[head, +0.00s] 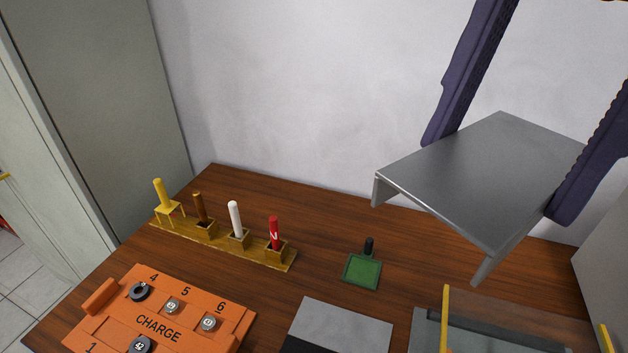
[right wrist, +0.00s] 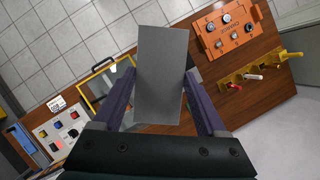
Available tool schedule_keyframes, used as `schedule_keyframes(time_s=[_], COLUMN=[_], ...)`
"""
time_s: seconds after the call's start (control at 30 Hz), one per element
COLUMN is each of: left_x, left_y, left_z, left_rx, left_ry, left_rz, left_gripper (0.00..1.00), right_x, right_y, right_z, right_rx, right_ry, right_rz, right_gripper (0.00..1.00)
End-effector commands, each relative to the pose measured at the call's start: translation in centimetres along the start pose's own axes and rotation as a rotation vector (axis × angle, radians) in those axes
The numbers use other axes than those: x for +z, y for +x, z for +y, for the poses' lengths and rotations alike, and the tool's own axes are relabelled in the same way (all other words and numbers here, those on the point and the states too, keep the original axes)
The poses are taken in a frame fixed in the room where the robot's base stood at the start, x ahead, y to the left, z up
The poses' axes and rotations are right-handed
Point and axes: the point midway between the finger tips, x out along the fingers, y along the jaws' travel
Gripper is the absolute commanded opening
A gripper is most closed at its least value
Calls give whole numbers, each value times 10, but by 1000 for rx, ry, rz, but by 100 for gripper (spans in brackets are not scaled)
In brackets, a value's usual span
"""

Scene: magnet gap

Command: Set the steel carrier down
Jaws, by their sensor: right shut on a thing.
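The steel carrier (head: 490,175) is a grey metal plate with bent-down edges, held in the air above the right part of the table, tilted in the head view. My right gripper (head: 508,172) is shut on it, with one purple finger at each side. In the right wrist view the carrier (right wrist: 162,75) shows as a grey rectangle between the two fingers of my right gripper (right wrist: 160,92). My left gripper is in neither view.
An orange CHARGE tray (head: 158,328) holds several small round pieces. A brass rack (head: 185,235) holds several coloured pegs. A wall stands behind.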

Motion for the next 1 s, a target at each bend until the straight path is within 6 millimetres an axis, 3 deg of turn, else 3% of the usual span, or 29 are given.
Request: schedule_keyframes(time_s=[0.03,0.6,0.8,1.0], left_x=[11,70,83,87], left_y=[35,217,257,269], left_z=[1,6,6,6], left_rx=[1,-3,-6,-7], left_ry=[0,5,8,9], left_rz=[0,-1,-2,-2], left_gripper=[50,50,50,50], right_x=[-10,-45,-49,-50], right_y=[36,229,268,282], right_z=[-3,-43,-53,-57], right_rx=[-19,-275,-343,-371], right_ry=[43,653,817,895], right_rz=[-3,-2,-2,-1], right_gripper=[10,10,10,10])
